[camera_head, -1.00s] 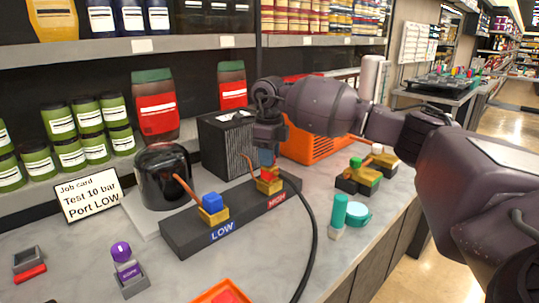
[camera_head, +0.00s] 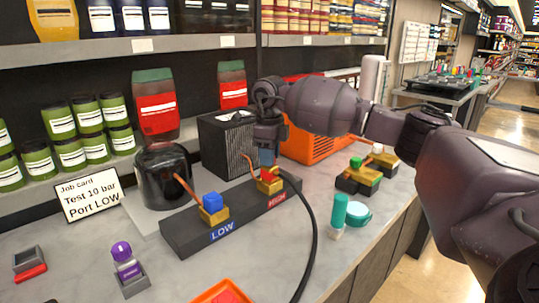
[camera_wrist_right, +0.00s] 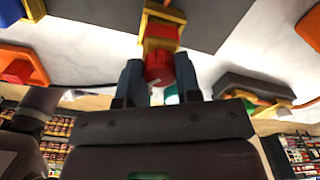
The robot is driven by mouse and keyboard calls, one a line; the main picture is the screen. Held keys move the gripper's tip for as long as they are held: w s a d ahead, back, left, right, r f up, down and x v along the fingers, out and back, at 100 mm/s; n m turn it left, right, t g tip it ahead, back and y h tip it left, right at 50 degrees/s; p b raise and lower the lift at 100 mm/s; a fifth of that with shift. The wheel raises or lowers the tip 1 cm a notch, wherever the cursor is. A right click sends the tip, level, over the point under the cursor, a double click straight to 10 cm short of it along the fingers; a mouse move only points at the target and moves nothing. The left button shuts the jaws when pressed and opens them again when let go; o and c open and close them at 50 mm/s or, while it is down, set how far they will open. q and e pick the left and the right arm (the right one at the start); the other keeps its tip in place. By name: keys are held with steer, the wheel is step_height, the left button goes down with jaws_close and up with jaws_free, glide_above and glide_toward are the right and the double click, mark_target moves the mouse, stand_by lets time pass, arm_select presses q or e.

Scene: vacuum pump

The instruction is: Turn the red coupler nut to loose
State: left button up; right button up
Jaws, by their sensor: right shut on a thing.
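The red coupler nut (camera_head: 267,176) sits on a brass-coloured fitting at the HIGH end of the dark manifold block (camera_head: 240,211). In the right wrist view the nut (camera_wrist_right: 158,69) lies between the two blue-grey fingers. My right gripper (camera_head: 267,160) reaches down from above and is shut on the nut; it also shows in the right wrist view (camera_wrist_right: 159,78). A blue nut (camera_head: 212,202) sits on a like fitting at the LOW end. My left gripper is not in view.
A black pump (camera_head: 163,176) stands left of the block and a black ribbed box (camera_head: 226,145) behind it. A black hose runs from the HIGH end to the front. A teal cylinder (camera_head: 340,209) stands at right. The job card (camera_head: 90,195) reads "Test 10 bar Port LOW".

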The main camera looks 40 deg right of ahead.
stand_by(0.3)
steer(key=o, duration=0.9)
steer(key=shift+o, duration=0.2)
step_height(320, 180, up, 11)
steer(key=p, duration=0.1)
steer(key=shift+f, duration=0.1)
